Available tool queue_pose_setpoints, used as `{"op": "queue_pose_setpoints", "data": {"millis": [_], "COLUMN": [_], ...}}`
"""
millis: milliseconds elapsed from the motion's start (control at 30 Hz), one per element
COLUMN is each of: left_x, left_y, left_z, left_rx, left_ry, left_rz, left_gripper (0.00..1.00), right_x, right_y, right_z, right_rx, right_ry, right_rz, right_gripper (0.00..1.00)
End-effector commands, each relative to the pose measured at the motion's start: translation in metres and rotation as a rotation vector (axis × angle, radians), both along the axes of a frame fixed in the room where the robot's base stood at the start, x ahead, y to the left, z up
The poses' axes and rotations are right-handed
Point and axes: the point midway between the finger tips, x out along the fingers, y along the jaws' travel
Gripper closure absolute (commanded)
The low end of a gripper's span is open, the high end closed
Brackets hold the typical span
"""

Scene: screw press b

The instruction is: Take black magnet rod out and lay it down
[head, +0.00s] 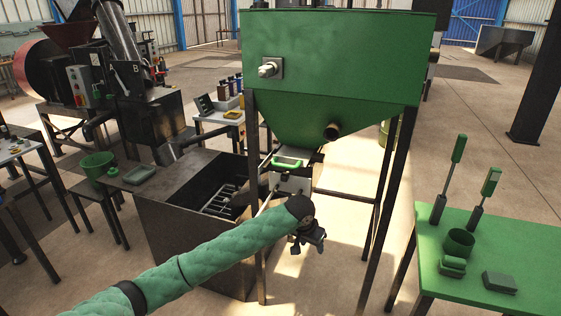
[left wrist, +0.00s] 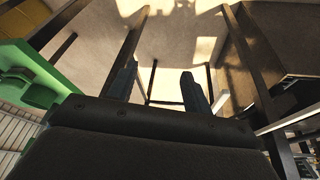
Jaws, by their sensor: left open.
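My left gripper (head: 308,243) hangs at the end of my green-sleeved arm, in front of the green hopper's legs. In the left wrist view its two fingers (left wrist: 158,82) stand apart with nothing between them but floor behind. I cannot make out a black magnet rod with certainty in either view. Below the green hopper (head: 340,65) is a light-coloured box (head: 290,184) with a bright green handle (head: 287,162) above it. A grate of pale bars (head: 220,199) lies inside the dark open bin (head: 190,225). My right gripper is out of view.
The hopper's dark legs (head: 384,215) stand close around my gripper. A green bucket (head: 97,164) stands at the left.

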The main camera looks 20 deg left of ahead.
Motion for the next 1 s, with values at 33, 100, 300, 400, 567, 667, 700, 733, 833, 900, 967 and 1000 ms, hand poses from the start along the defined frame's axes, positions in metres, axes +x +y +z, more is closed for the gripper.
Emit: {"op": "queue_pose_setpoints", "data": {"millis": [33,100,300,400,567,667,700,733,833,900,967,1000], "left_x": [0.017,0.037,0.088,0.109,0.131,0.138,0.139,0.140,0.143,0.145,0.147,0.149], "left_y": [0.013,0.029,0.078,0.103,0.133,0.143,0.146,0.148,0.150,0.150,0.149,0.149], "left_z": [0.022,0.044,0.112,0.144,0.184,0.198,0.200,0.202,0.202,0.198,0.192,0.188], "left_rx": [0.013,0.022,0.040,0.045,0.045,0.043,0.043,0.043,0.042,0.041,0.041,0.041], "left_ry": [-0.009,-0.013,-0.028,-0.035,-0.044,-0.047,-0.047,-0.047,-0.047,-0.047,-0.046,-0.045], "left_rz": [0.021,0.051,0.150,0.202,0.267,0.289,0.295,0.298,0.303,0.304,0.304,0.304], "left_gripper": [0.50,0.50,0.50,0.50,0.50,0.50,0.50,0.50,0.50,0.50,0.50,0.50], "right_x": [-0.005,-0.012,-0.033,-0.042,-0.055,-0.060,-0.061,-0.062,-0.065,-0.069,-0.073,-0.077], "right_y": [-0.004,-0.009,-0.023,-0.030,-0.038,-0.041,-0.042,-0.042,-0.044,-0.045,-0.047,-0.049], "right_z": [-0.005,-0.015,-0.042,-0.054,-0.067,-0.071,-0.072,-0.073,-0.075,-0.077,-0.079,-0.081], "right_rx": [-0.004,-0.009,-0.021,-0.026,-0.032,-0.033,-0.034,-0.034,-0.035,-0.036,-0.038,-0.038], "right_ry": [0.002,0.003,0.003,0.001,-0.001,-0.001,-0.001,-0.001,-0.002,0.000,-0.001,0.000], "right_rz": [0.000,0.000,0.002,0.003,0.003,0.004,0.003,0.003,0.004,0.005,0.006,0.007], "right_gripper": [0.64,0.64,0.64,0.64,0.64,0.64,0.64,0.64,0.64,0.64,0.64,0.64]}}
